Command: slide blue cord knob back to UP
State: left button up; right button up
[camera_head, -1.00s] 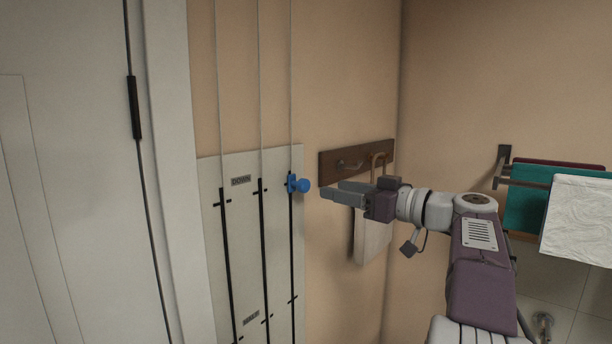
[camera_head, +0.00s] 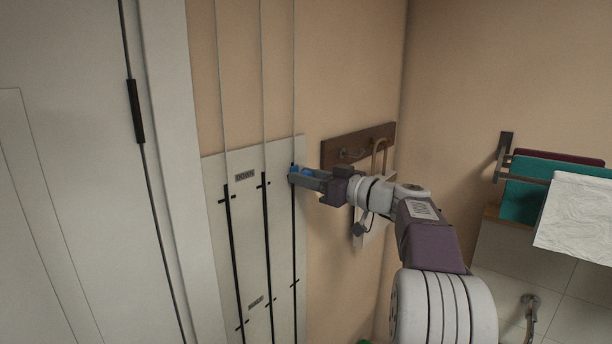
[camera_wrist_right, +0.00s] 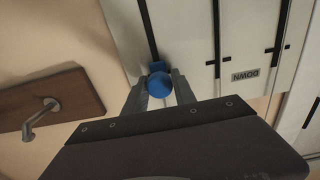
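The blue cord knob (camera_head: 294,169) is at the top of the rightmost black slot on the pale wall panel (camera_head: 215,170), close to the height of the DOWN label. My right gripper (camera_head: 298,177) is at the knob, and its fingers partly hide it in the head view. In the right wrist view the round blue knob (camera_wrist_right: 160,85) sits between the two grey fingers, one on each side. I cannot tell whether the fingers press on it. My left gripper is not in view.
Two more black slots with thin cords run left of the knob's slot. A wooden hook rack (camera_head: 340,150) is on the wall just right of my gripper. Towels (camera_head: 585,215) hang on a rail at far right. A white door (camera_head: 70,200) is at left.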

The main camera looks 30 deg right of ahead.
grip_shut()
dwell(1.2)
